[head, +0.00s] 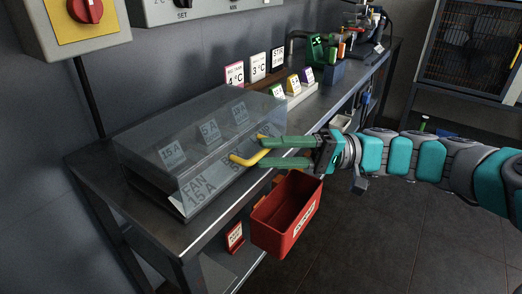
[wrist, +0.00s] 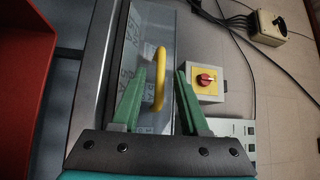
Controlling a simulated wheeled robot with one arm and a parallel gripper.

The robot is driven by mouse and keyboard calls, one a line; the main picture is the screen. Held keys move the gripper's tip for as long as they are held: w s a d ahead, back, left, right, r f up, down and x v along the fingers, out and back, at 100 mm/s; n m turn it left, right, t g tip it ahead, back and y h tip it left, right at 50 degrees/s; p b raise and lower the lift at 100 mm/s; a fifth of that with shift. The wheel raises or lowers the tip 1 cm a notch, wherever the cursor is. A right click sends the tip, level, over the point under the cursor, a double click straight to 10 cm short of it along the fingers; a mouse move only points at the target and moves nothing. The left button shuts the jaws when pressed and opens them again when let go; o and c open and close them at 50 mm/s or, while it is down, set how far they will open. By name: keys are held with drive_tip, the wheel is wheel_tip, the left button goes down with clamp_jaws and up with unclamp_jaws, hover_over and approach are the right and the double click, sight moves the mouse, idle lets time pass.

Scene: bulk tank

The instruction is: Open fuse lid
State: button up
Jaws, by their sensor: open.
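The fuse lid (head: 195,118) is a clear cover, shut over the fuse box on the metal bench. Under it I see labels such as 15 A, 5 A and FAN 15 A. Its yellow handle (head: 245,159) sticks out at the front; it also shows in the wrist view (wrist: 160,80). My gripper (head: 262,151) is at the front of the lid with its green fingers open. In the wrist view my gripper (wrist: 166,78) has the handle between its two fingers, with a gap to the right finger. Contact with the left finger is unclear.
A red bin (head: 287,215) hangs at the bench's front edge, just below my gripper. Label cards (head: 258,66) and small coloured blocks stand behind the box. A red rotary switch (head: 86,10) on a yellow plate is on the wall at upper left.

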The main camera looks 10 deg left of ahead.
sight(219, 139)
drive_tip(key=shift+x, duration=1.35)
drive_tip(key=shift+d, duration=0.1)
clamp_jaws()
